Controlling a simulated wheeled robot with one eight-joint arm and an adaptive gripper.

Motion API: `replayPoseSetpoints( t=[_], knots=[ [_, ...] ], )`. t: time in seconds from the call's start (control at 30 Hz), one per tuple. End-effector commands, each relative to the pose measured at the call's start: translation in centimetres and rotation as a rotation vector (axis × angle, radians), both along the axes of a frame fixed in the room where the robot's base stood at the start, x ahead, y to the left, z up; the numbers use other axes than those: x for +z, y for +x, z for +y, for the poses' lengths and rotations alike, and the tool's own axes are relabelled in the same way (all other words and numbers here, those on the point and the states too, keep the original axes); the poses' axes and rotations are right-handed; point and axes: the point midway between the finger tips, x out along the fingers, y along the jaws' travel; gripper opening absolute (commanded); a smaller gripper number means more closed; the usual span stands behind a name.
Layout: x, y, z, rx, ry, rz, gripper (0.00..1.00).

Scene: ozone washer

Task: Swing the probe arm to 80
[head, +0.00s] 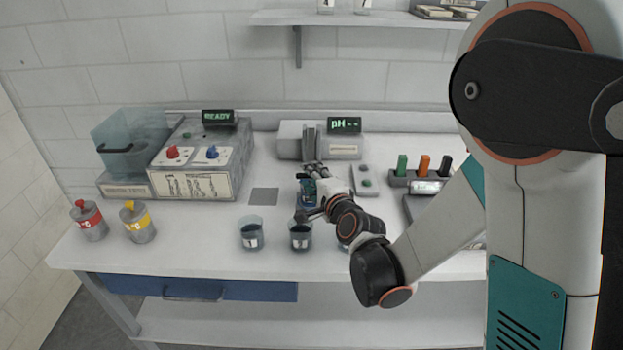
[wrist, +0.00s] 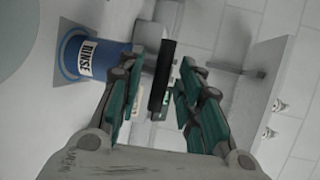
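The pH meter (head: 343,148) stands at the back of the bench, its display reading "pH --". A grey upright part (head: 309,140) shows at its front, just behind my gripper (head: 313,168). In the wrist view a long dark bar (wrist: 163,75), which looks like the probe arm, runs between the two fingers of my gripper (wrist: 157,85). The fingers are apart, and gaps show on both sides of the bar. No angle scale or 80 mark can be read. The probe's tip is hidden in the head view.
The blue RINSE cup (wrist: 92,60) stands close beside my gripper. Dark beakers (head: 251,235) (head: 300,237) stand in front. The washer (head: 202,160) reads READY at left; red (head: 89,221) and yellow (head: 137,222) bottles are near it. Colored vials (head: 424,166) stand at right.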

Motion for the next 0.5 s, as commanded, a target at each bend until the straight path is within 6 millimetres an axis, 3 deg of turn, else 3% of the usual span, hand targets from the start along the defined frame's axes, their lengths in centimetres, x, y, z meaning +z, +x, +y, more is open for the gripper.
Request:
replayPoseSetpoints(
  t=[0.4, 0.5],
  knots=[
    [-0.11, 0.78, 0.3, 0.0, -0.001, 0.0, 0.33],
    [-0.11, 0.77, 0.29, 0.0, -0.001, 0.0, 0.1]
  ],
)
